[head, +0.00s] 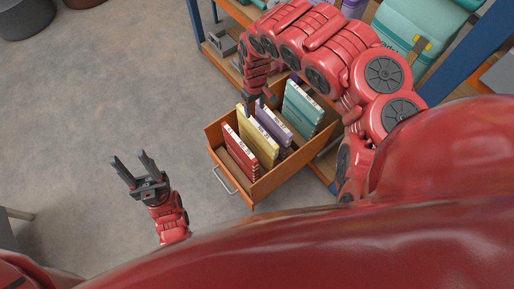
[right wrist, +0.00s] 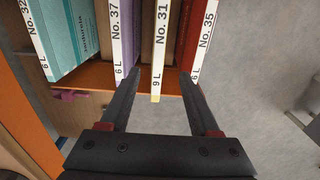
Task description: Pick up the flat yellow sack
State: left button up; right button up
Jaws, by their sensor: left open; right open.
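The flat yellow sack (head: 262,146) stands on edge in an open orange drawer (head: 268,185), between a red sack (head: 238,150) and a purple sack (head: 273,123). In the right wrist view its white label edge (right wrist: 157,50) reads No. 31, 9 L. My right gripper (head: 253,102) is at the drawer, by the yellow sack's far end. Its open fingers (right wrist: 157,85) are on either side of the yellow sack's edge in the wrist view; I cannot tell whether they touch it. My left gripper (head: 133,168) is open and empty above the floor, left of the drawer.
A teal sack (head: 303,106) stands at the drawer's right. In the wrist view, the purple sack (right wrist: 125,30) and red sack (right wrist: 197,40) flank the yellow one closely. A blue-framed rack (head: 440,85) holds larger teal sacks behind. The grey floor at left is mostly clear.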

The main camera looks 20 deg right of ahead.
notch_tip(320, 180, down, 11)
jog(key=b, duration=0.3)
jog(key=shift+s+a, duration=0.1)
notch_tip(320, 180, down, 6)
jog(key=shift+s+d, duration=0.3)
jog(key=shift+d, duration=0.1)
grip_shut()
dwell(1.1)
